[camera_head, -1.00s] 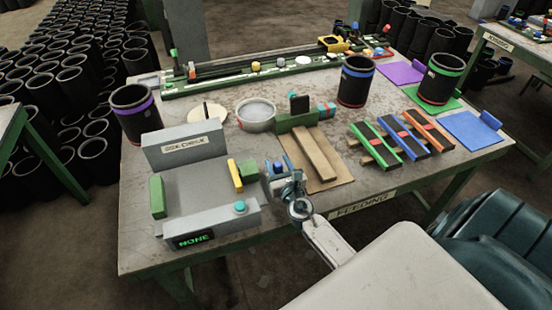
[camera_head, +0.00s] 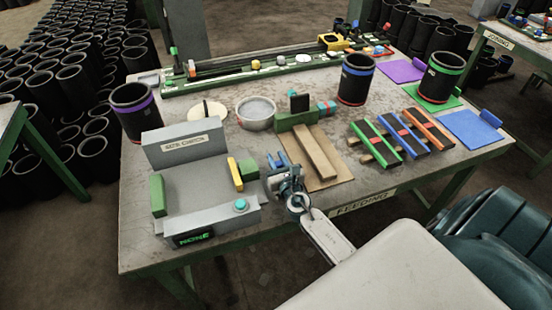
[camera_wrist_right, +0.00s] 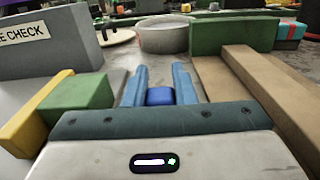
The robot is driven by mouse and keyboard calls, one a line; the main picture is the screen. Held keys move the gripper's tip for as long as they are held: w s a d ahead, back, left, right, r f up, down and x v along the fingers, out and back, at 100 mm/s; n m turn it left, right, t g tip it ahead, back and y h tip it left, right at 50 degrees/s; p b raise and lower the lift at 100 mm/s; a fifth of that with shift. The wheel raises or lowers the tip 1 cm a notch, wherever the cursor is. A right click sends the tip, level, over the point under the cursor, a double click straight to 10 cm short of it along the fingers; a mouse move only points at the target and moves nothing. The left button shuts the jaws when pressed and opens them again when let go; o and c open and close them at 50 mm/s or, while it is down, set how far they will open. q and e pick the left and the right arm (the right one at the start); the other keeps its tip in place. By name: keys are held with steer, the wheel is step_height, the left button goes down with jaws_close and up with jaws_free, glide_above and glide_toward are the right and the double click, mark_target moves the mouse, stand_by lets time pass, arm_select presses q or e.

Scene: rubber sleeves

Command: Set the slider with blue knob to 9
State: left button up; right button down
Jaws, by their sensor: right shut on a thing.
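The blue knob (camera_wrist_right: 160,96) shows in the right wrist view between the two light blue fingers of my right gripper (camera_wrist_right: 161,84). The fingers are closed on its sides. In the head view my right gripper (camera_head: 277,160) is at the right side of the grey size-check device (camera_head: 190,185), and the knob is mostly hidden there. The device carries a yellow block (camera_head: 235,173) and a green block (camera_head: 249,170) just left of the gripper. I cannot read a slider scale or its setting. My left gripper is not in view.
A brown bar (camera_head: 315,152) on a tan board lies close to the right of the gripper. A grey bowl (camera_head: 256,113) stands behind it. A teal button (camera_head: 240,205) is on the device front. Dark sleeves stand at the back.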

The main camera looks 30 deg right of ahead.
mark_target(280, 167)
steer(key=v, duration=0.4)
steer(key=shift+w, duration=0.15)
steer(key=c, duration=1.2)
jaws_free()
steer(key=b+v, duration=0.2)
steer(key=v, duration=0.8)
steer(key=shift+s+f+b, duration=0.15)
steer(key=shift+s+b, duration=0.05)
steer(key=shift+b, duration=0.2)
steer(key=shift+s, duration=0.2)
